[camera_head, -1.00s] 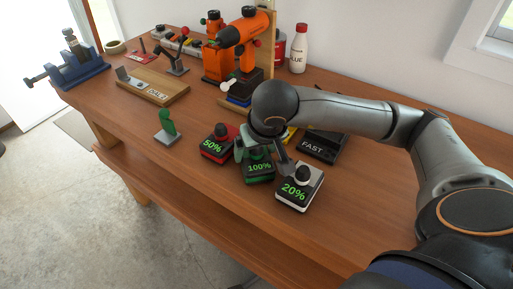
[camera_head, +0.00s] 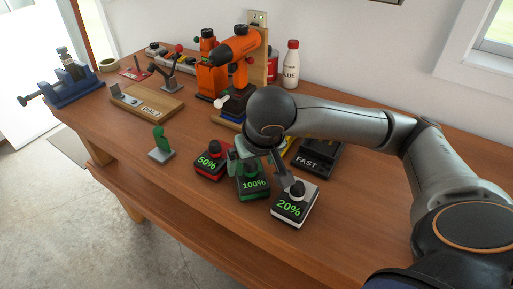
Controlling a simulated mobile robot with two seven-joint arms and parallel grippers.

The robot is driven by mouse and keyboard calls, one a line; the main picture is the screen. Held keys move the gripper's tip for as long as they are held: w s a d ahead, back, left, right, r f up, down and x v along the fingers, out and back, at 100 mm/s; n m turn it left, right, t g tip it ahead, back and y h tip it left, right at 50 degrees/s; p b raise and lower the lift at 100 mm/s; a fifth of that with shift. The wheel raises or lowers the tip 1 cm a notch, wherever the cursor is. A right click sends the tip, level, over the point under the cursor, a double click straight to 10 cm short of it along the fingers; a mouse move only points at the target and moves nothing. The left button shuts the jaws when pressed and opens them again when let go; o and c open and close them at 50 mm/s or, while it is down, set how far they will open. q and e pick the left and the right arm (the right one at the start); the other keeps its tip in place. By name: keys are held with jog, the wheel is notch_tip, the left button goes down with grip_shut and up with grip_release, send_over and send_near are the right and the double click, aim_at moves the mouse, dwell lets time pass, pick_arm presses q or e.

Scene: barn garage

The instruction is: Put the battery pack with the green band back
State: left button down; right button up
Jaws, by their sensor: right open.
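The battery pack with the green band (camera_head: 253,188) stands upright on the workbench, its face reading 100%. My right gripper (camera_head: 261,170) is open over its top, one finger at the left and one at the right. The gripper body hides part of the pack's top, so I cannot tell whether the fingers touch it. A red-banded pack (camera_head: 209,164) reading 50% stands to its left. A white-banded pack (camera_head: 293,206) reading 20% stands close on its right, beside the right finger. My left gripper is out of view.
A black charger marked FAST (camera_head: 314,159) sits behind the packs, with yellow parts partly hidden by my arm. Orange drills (camera_head: 238,47), a glue bottle (camera_head: 290,66) and a blue vise (camera_head: 75,84) stand farther back. A green upright piece (camera_head: 160,142) stands at left. The bench front is clear.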

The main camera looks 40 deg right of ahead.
jog(key=v, duration=0.9)
jog(key=shift+p, duration=0.45)
jog(key=shift+s+r, duration=0.1)
jog(key=shift+s, duration=0.05)
